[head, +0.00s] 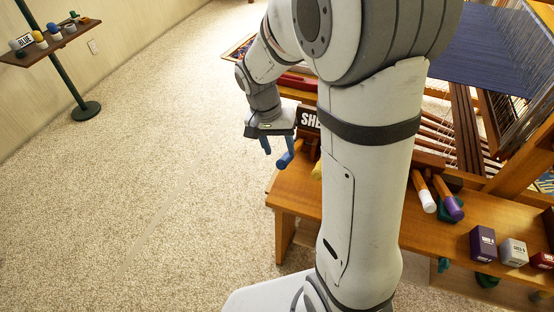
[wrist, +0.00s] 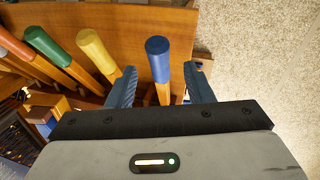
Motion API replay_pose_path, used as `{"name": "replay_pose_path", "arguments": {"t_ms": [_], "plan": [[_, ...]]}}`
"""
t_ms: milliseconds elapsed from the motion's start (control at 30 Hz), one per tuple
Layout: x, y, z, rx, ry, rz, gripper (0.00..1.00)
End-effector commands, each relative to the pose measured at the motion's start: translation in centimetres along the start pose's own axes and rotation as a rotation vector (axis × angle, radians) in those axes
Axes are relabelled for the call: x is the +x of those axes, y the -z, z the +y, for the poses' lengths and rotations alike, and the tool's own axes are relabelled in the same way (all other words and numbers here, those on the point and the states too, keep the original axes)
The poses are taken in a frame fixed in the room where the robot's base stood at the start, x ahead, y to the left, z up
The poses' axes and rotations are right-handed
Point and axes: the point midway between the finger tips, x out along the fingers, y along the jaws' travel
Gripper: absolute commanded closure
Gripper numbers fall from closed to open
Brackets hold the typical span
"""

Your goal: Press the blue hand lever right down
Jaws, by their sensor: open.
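The blue hand lever (wrist: 158,58) is a wooden bar with a blue grip at the end of a row of levers. In the head view its blue grip (head: 285,160) sticks out at the left end of the loom bench, just below my gripper (head: 279,151). In the wrist view my gripper (wrist: 160,72) is open, with one blue finger on each side of the lever in the picture. I cannot tell whether either finger touches it. My arm hides part of the lever row in the head view.
In the wrist view yellow (wrist: 92,48), green (wrist: 45,44) and red (wrist: 12,44) levers stand left of the blue one. White (head: 425,200) and purple (head: 452,208) levers and several small boxes (head: 483,243) are along the bench (head: 290,196). Open floor lies left.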

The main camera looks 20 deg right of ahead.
Motion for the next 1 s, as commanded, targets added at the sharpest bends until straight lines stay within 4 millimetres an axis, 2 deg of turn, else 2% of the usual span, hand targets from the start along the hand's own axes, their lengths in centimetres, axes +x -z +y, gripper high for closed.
{"name": "replay_pose_path", "arguments": {"t_ms": [200, 400, 733, 1000], "plan": [[3.8, -0.1, 0.1, 0.000, -0.002, -0.004, 0.53], [5.9, -0.1, 0.1, 0.000, 0.000, -0.002, 0.53], [6.3, 0.0, 0.1, 0.000, 0.001, -0.001, 0.53], [6.3, 0.0, 0.1, 0.001, 0.001, -0.001, 0.74]]}}
